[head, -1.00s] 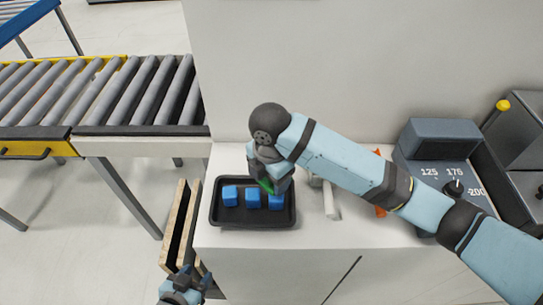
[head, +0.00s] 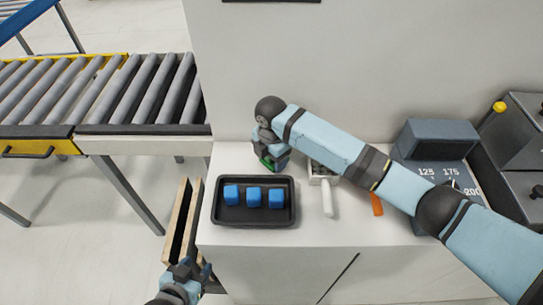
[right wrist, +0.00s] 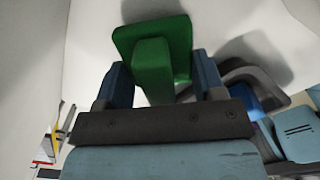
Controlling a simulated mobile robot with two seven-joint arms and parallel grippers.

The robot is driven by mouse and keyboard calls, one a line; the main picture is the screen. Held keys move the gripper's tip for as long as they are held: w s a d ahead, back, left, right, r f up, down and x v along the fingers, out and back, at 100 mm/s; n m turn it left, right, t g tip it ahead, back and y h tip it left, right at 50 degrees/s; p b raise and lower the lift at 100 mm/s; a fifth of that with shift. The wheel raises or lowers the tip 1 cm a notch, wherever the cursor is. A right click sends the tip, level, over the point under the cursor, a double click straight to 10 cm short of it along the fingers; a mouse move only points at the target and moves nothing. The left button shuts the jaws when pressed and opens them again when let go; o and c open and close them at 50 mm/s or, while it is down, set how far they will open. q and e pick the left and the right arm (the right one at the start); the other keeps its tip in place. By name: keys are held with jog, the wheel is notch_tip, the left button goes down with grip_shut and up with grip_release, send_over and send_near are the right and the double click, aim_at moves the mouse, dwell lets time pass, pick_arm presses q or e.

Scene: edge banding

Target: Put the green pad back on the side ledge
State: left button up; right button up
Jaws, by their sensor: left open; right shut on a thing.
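The green pad (right wrist: 152,50) is in my right gripper (right wrist: 160,82), whose two fingers close on its raised grip in the right wrist view. In the head view the right gripper (head: 272,160) is just behind the black tray, and only a sliver of the green pad (head: 267,162) shows under it. The white ledge (head: 225,234) carries the tray. I cannot tell whether the pad touches the surface. My left gripper (head: 182,277) is open and empty at the bottom left, by the upright wooden boards.
The black tray (head: 230,218) holds three blue blocks (head: 254,198). A white-handled tool (head: 327,197) and an orange item (head: 376,204) lie to its right. A grey control box (head: 437,139) stands further right. Wooden boards (head: 182,225) stand at the left, near a roller conveyor (head: 100,90).

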jog(key=shift+w+f, duration=0.15)
jog(key=shift+f, duration=0.3)
jog(key=shift+f, duration=0.1)
jog(key=o, duration=0.9)
jog(key=shift+c, duration=0.2)
notch_tip(320, 180, up, 12)
jog(key=shift+r+b, duration=0.2)
jog(key=shift+b, duration=0.2)
jog(key=shift+f, duration=0.1)
